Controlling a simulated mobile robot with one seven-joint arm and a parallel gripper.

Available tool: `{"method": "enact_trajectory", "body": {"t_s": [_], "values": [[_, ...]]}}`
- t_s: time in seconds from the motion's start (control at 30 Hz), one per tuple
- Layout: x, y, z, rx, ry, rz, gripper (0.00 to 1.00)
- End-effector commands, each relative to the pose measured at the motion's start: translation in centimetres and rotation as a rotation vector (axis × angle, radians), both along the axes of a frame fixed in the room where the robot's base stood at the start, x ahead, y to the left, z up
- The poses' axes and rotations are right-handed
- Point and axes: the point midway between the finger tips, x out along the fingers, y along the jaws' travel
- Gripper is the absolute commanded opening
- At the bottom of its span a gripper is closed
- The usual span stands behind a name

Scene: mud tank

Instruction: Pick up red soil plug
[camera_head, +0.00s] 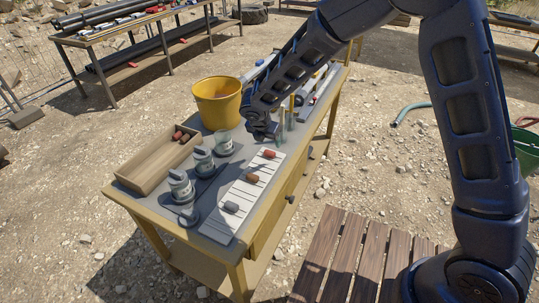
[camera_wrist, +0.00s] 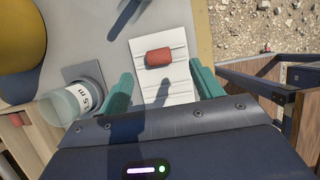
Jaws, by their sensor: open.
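The red soil plug (camera_head: 269,153) lies on its side at the far end of a white ribbed board (camera_head: 217,226) on the workbench. My gripper (camera_wrist: 162,74) is open and empty above the board, with one teal finger on each side. In the head view my gripper (camera_head: 284,128) hangs near the board's far end. A brown plug (camera_head: 252,178) and a grey plug (camera_head: 231,207) lie farther along the same board.
Several labelled clear cups (camera_head: 224,145) stand left of the board. Beyond them are a wooden tray (camera_head: 145,184) holding dark red plugs and a yellow bucket (camera_head: 218,104). Tubes lie at the bench's far end. The bench edge runs close along the board's right side.

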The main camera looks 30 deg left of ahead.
Motion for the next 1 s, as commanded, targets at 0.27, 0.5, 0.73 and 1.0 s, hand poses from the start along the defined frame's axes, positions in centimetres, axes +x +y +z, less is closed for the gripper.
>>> {"method": "enact_trajectory", "body": {"t_s": [0.27, 0.5, 0.73, 1.0], "values": [[1.0, 0.0, -2.5, 0.000, 0.001, -0.001, 0.65], [1.2, 0.4, -4.9, -0.002, 0.001, 0.000, 0.65], [2.1, 0.5, -7.2, 0.001, 0.000, -0.001, 0.65], [2.2, 0.4, -7.3, 0.002, 0.000, -0.001, 0.56]]}}
